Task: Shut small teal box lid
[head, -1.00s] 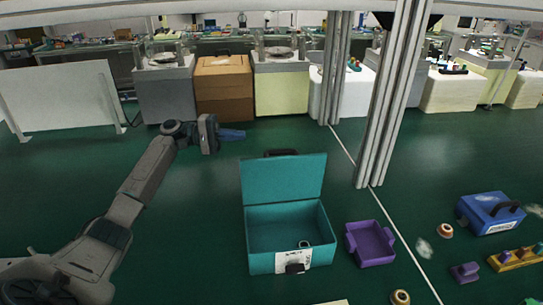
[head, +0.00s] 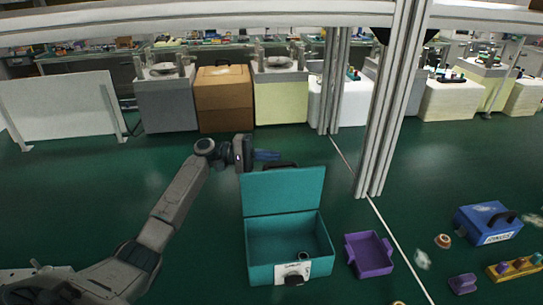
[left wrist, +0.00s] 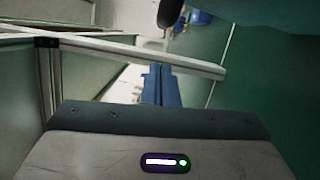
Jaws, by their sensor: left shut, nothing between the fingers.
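The teal box (head: 262,267) stands on the green floor in the head view with its lid (head: 283,191) raised upright at the back. A small ring (head: 303,256) lies inside near the front. A white label and a dark latch (head: 292,279) are on the front wall. My left gripper (head: 267,155) is shut and empty, its blue fingers just above and behind the top edge of the raised lid. The left wrist view shows the blue fingers (left wrist: 160,86) together. My right gripper is not in view.
A purple tray (head: 369,255) is right of the box. A blue case (head: 488,222), a yellow block holder (head: 515,270) and small rings lie farther right. A metal post (head: 390,110) rises behind the tray. Cabinets (head: 225,99) line the back.

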